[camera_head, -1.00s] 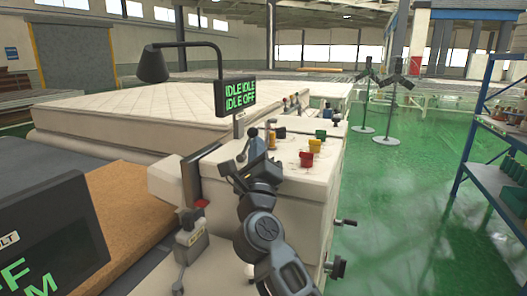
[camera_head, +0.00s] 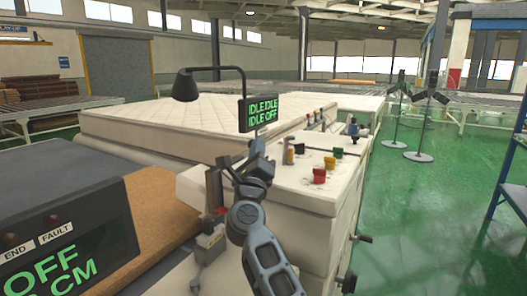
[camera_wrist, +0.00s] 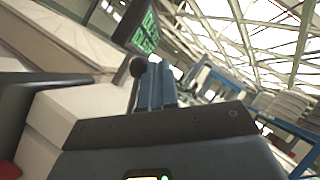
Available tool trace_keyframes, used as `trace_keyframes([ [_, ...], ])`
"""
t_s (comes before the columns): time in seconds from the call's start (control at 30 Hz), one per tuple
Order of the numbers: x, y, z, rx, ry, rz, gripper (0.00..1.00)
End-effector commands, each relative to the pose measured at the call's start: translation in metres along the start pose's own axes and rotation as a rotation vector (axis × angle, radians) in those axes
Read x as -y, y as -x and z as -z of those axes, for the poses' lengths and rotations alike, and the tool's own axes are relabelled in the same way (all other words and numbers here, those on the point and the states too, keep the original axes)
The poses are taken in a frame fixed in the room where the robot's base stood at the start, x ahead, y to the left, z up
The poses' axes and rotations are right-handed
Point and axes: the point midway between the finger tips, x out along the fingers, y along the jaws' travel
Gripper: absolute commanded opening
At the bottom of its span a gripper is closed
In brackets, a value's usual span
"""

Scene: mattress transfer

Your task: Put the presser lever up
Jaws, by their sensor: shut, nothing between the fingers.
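A dark ball knob on a thin stem, which looks like the presser lever (camera_wrist: 138,66), stands just left of my fingers in the wrist view. I cannot tell whether knob and fingers touch. My gripper (camera_wrist: 155,85) is shut with nothing between its blue-grey fingers. In the head view my gripper (camera_head: 257,147) is at the near left edge of the cream machine cabinet (camera_head: 285,195), below the green-lettered display (camera_head: 259,113). The lever cannot be picked out there against my gripper and wrist. The display reads IDLE IDLE, IDLE OFF.
Red (camera_head: 319,176), yellow and green buttons stand on the cabinet top. A quilted mattress (camera_head: 150,118) lies behind. A black lamp (camera_head: 187,85) arches above it. A dark control box (camera_head: 65,215) is at left.

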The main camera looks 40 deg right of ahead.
Motion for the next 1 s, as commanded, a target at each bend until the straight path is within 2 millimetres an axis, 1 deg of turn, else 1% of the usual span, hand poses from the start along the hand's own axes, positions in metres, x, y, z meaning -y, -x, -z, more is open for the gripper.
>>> trace_keyframes([
  [0.1, -0.0043, -0.0014, -0.0029, 0.001, 0.000, -0.002, 0.00],
  [0.4, -0.0091, -0.0036, -0.0060, 0.000, 0.001, -0.002, 0.00],
  [1.0, -0.0096, -0.0037, -0.0064, 0.000, 0.001, -0.002, 0.00],
])
